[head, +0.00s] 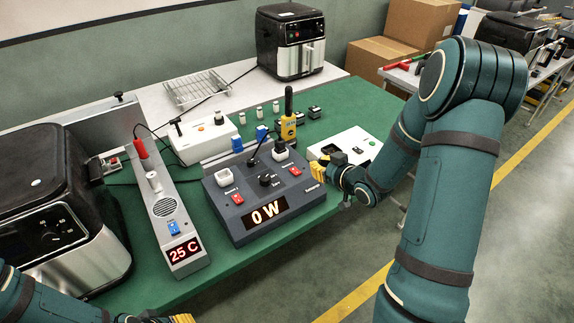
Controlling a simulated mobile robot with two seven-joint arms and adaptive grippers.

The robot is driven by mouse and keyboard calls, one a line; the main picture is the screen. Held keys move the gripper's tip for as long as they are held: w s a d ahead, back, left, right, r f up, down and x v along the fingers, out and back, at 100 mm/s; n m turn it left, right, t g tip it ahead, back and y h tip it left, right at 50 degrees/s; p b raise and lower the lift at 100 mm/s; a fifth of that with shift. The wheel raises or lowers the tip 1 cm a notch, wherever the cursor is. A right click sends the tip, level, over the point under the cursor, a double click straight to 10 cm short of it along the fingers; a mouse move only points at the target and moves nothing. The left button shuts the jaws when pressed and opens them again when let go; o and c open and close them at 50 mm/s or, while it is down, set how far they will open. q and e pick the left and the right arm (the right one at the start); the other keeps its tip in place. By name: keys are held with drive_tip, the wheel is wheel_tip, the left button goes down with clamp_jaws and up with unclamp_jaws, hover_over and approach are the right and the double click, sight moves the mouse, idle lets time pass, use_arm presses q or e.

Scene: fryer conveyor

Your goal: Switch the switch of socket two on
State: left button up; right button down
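A dark grey socket box (222,203) stands on the green mat and its display (268,212) reads 0 W. It has two red switches, a left one (238,198) and a right one (295,171), each near a white plug or socket. The labels and the switch positions are too small to read. My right gripper (319,172), with yellow fingertips, is by the box's right edge, to the right of the right red switch; its finger gap is not clear. My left gripper (182,319) shows only as a yellow tip at the bottom edge, left of centre.
A long grey unit (163,207) reading 25 C stands left of the box. Air fryers stand at the left (55,225) and at the back (291,42). A yellow handheld device (288,125) is behind the box. A white panel (347,146) lies behind my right gripper.

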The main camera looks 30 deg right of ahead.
drive_tip(key=shift+s+d, duration=0.1)
hover_over(301, 175)
drive_tip(key=f, duration=0.2)
drive_tip(key=w+f, duration=0.1)
drive_tip(key=shift+f, duration=0.4)
drive_tip(key=shift+s+f, duration=0.2)
drive_tip(key=shift+f, duration=0.45)
drive_tip(key=shift+s+f, duration=0.2)
drive_tip(key=shift+f, duration=0.4)
drive_tip(key=shift+s+f, duration=0.1)
drive_tip(key=shift+f, duration=0.5)
drive_tip(key=shift+b, duration=0.3)
